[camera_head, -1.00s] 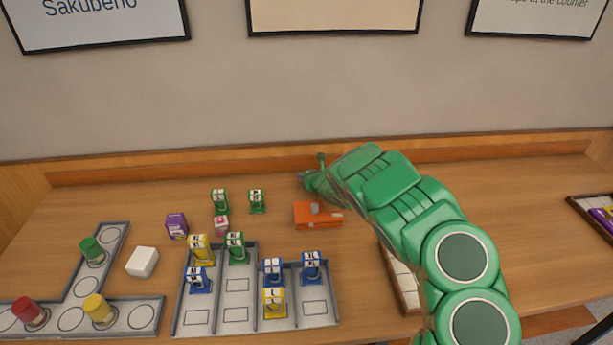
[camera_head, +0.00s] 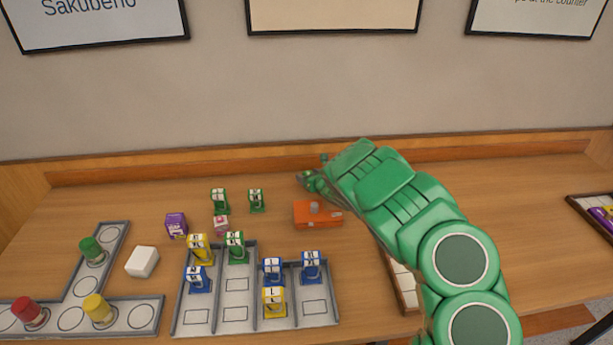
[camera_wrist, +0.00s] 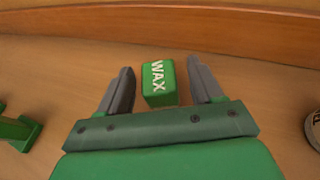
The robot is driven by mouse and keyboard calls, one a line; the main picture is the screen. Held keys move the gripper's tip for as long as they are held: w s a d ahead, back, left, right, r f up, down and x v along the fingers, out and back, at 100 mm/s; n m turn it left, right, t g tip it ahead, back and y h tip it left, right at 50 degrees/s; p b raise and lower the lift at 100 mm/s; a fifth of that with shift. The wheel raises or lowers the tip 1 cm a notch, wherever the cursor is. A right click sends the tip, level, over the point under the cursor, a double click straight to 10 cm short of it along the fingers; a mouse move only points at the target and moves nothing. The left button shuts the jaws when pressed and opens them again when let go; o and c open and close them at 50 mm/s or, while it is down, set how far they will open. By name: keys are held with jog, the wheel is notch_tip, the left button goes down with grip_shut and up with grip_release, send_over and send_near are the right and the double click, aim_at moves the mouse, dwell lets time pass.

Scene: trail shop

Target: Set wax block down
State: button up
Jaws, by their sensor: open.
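The wax block (camera_wrist: 158,82) is a small green block with "WAX" in white letters. In the wrist view it rests on the wooden counter between the fingers of my gripper (camera_wrist: 159,70). The fingers are open, with a visible gap on each side of the block. In the head view my gripper (camera_head: 308,181) is over the back of the counter, near the wall ledge. I cannot make out the wax block for certain there, as my arm covers much of that spot.
An orange box-like thing (camera_head: 318,214) lies just in front of my gripper. Two green figures (camera_head: 256,200) stand to its left. A grey divided tray (camera_head: 236,314) holds several coloured pieces. A white block (camera_head: 142,261) lies further left. The counter right of my arm is mostly clear.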

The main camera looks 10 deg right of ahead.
jog(key=shift+v, duration=2)
jog(key=shift+s+d+r, duration=0.1)
jog(key=shift+s+d, duration=0.1)
jog(key=shift+s, duration=0.15)
jog(key=shift+v, duration=2.4)
